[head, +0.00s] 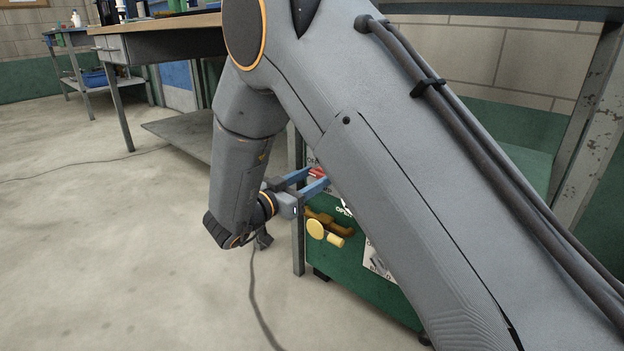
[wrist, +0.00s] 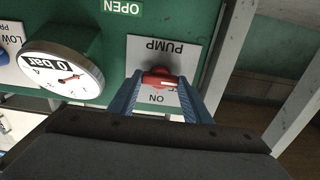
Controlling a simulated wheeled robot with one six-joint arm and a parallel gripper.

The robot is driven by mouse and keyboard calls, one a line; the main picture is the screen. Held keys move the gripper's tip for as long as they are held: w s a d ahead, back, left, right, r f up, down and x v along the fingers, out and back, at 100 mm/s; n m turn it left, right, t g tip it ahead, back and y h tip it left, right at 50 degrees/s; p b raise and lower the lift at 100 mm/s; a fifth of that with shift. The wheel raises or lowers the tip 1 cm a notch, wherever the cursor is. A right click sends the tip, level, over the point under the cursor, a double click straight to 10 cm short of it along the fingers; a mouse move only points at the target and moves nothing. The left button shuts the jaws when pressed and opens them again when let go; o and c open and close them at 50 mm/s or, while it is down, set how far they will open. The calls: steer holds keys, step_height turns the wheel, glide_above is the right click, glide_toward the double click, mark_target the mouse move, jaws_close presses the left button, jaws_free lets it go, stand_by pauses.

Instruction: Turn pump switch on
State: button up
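The pump switch (wrist: 158,79) is a red knob on a white plate (wrist: 190,47) marked PUMP and ON; the text is upside down in the wrist view. In the head view the red switch (head: 317,173) shows at the panel's upper edge, partly cut off by my arm. My gripper (wrist: 158,82) has its two blue fingers apart, one on each side of the switch with the tips beside it. I cannot tell whether they touch it. My gripper also shows in the head view (head: 308,181), reaching right toward the panel.
The green panel (wrist: 120,48) carries a round pressure gauge (wrist: 62,72) left of the switch in the wrist view. Yellow-brown valve handles (head: 318,228) sit below my gripper in the head view. A metal post (head: 298,240) edges the panel. The floor at left is clear except for a cable.

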steer(key=shift+p, duration=0.5)
steer(key=m+p, duration=0.3)
steer(key=shift+s+r+p, duration=0.1)
steer(key=shift+r+p, duration=0.05)
steer(key=shift+p, duration=0.15)
steer(key=m+p, duration=0.5)
steer(key=shift+m, duration=0.3)
steer(key=m+p, duration=0.4)
steer(key=m, duration=0.1)
steer(key=shift+m+p, duration=1.3)
steer(key=shift+m, duration=0.8)
steer(key=shift+f, duration=0.2)
steer(key=o, duration=1.1)
steer(key=shift+c, duration=0.2)
